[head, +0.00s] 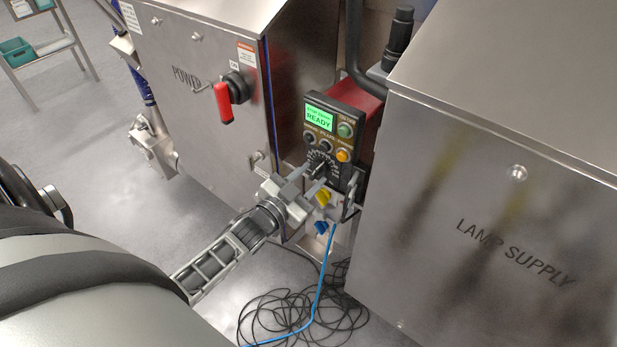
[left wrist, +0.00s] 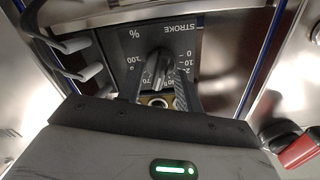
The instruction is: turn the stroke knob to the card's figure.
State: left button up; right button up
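The stroke knob (head: 317,163) is a dark knob low on a black control panel (head: 337,125) with a green screen reading READY. In the left wrist view the knob (left wrist: 160,64) stands under the upside-down word STROKE, with a percent scale around it; 0, 10, 70 and 100 are legible. My left gripper (head: 308,183) reaches up to the panel. In the left wrist view its two fingers (left wrist: 158,88) stand open on either side of the knob, with a narrow gap visible. The exact pointer setting is unclear. No card figure is legible. My right gripper is out of view.
The POWER cabinet (head: 190,90) with a red handle (head: 223,103) stands left, the LAMP SUPPLY cabinet (head: 490,200) right. Yellow (head: 323,197) and blue (head: 321,227) connectors sit below the panel. Coiled black cables (head: 290,315) and a blue cable lie on the floor.

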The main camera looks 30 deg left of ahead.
pick_arm(q)
jog(key=s+a, duration=0.1)
jog(key=s, duration=1.5)
